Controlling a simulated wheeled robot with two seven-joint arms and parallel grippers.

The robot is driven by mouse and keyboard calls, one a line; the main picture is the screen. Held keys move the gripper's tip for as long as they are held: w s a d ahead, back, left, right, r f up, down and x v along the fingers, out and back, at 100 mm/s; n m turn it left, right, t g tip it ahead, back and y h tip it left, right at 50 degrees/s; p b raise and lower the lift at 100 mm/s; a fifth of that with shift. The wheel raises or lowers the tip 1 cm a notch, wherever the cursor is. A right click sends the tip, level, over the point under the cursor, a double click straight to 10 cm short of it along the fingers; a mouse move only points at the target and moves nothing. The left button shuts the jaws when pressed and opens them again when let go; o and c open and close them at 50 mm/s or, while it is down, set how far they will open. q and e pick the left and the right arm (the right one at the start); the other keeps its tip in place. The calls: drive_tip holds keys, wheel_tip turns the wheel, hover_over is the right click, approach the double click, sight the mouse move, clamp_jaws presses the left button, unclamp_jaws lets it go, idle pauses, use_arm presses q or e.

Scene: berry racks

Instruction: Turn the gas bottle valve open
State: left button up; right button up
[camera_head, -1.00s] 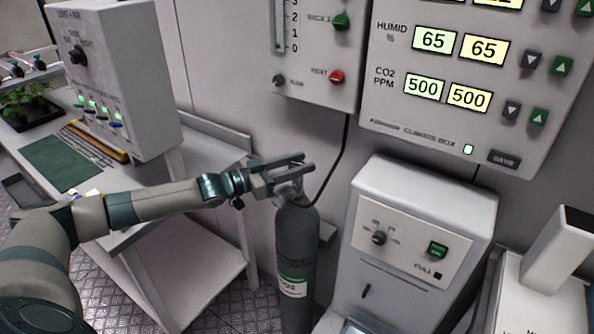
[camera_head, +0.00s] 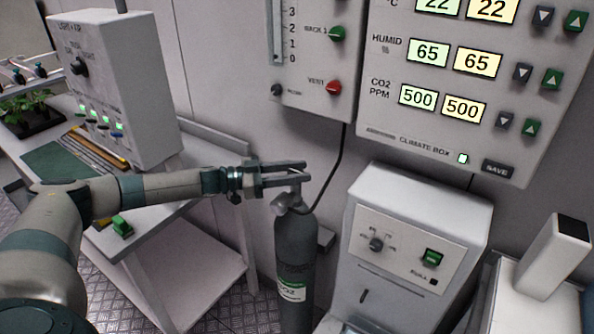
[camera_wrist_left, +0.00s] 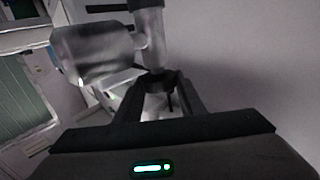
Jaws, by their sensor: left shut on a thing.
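The grey gas bottle (camera_head: 293,255) stands upright on the floor, with a green and white label, in the middle of the head view. Its metal valve (camera_head: 292,203) sits on top. My left gripper (camera_head: 292,174) reaches in from the left at the top of the valve, its fingers roughly level. In the left wrist view the gripper (camera_wrist_left: 160,88) has its two dark fingers closed around a small dark part at the metal valve body (camera_wrist_left: 150,45). The fingers hide part of the valve top. My right gripper is not in view.
A dark hose runs from the bottle top up to the wall panel (camera_head: 310,95). A white machine (camera_head: 415,215) stands close right of the bottle. The climate box (camera_head: 450,150) hangs above it. A bench with a control box (camera_head: 122,75) is at the left.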

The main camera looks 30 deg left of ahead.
use_arm(q)
drive_tip(key=shift+s+f, duration=0.1)
drive_tip(key=shift+f, duration=0.1)
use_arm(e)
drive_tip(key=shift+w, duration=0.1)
use_arm(q)
drive_tip(key=o, duration=1)
drive_tip(key=shift+o, duration=0.2)
drive_tip(key=shift+a, duration=0.1)
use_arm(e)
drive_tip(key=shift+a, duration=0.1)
use_arm(q)
drive_tip(key=shift+s+a, duration=0.25)
drive_tip(key=shift+a, duration=0.15)
drive_tip(key=b+v, duration=0.4)
drive_tip(key=v, duration=1.2)
drive_tip(key=shift+s+a, duration=0.15)
drive_tip(key=shift+a, duration=0.1)
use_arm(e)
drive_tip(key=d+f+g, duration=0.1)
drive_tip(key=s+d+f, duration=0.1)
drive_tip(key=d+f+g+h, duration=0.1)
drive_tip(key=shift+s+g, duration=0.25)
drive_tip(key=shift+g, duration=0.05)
use_arm(q)
drive_tip(key=shift+s, duration=0.1)
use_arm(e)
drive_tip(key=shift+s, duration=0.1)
